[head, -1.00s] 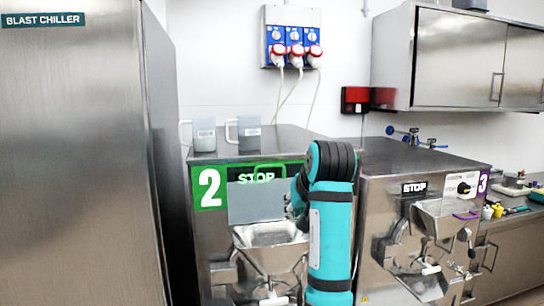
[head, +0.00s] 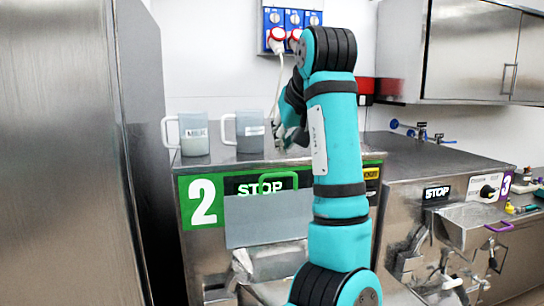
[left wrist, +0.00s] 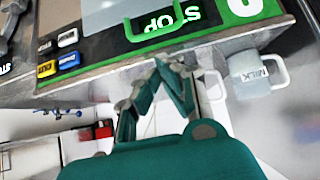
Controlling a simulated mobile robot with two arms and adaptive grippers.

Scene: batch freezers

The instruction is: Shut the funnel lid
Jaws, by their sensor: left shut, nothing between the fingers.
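The funnel lid (head: 266,220) on freezer 2 is a flat grey panel standing upright above the metal funnel (head: 270,264). A green handle (head: 261,182) is at its top edge; it also shows in the left wrist view (left wrist: 136,36). My left gripper (head: 283,138) is shut and empty, above and behind the lid over the freezer's top. In the left wrist view my left gripper (left wrist: 168,64) shows close to the handle; I cannot tell whether they touch. My arm covers part of the freezer's right side. My right gripper is not in view.
Two jugs (head: 193,136) (head: 250,132) stand on the freezer top left of my gripper; one reads MILK in the left wrist view (left wrist: 254,76). The tall blast chiller (head: 70,150) is at left. Freezer 3 (head: 440,160) stands at right.

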